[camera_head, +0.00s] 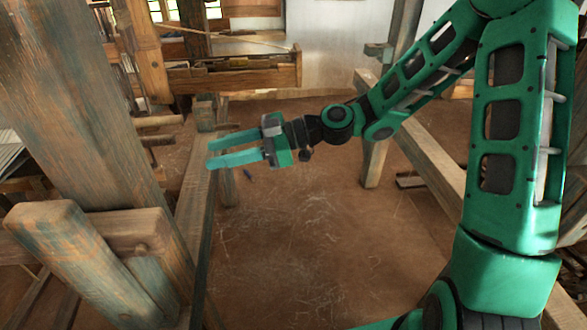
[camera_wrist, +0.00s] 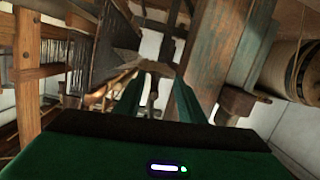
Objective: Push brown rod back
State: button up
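My green gripper (camera_head: 208,153) reaches left from my arm in the head view, its two fingers apart with nothing visible between them. In the wrist view its fingers (camera_wrist: 157,82) also stand apart. Two short brown rods, an upper one (camera_head: 160,121) and a lower one (camera_head: 158,141), stick out level at the left, beyond the fingertips. A visible gap separates them from my gripper in the picture. I cannot tell which of them is the task's brown rod. I cannot pick out a rod with certainty in the wrist view.
A thick wooden post (camera_head: 85,110) and a slanted block (camera_head: 75,260) fill the left. A long beam (camera_head: 195,215) runs below my gripper. The brown floor (camera_head: 300,240) between is mostly clear. A wooden bench (camera_head: 235,78) stands behind.

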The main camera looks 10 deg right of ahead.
jog(key=d+f+m+h, duration=0.3)
jog(key=d+h, duration=0.1)
jog(key=d, duration=0.3)
jog(key=s+d+f+m+t+h, duration=0.1)
jog(key=d+f+m+h, duration=0.2)
jog(key=d, duration=0.5)
jog(key=shift+d+f+h, duration=0.3)
jog(key=shift+h, duration=0.1)
jog(key=shift+s, duration=0.1)
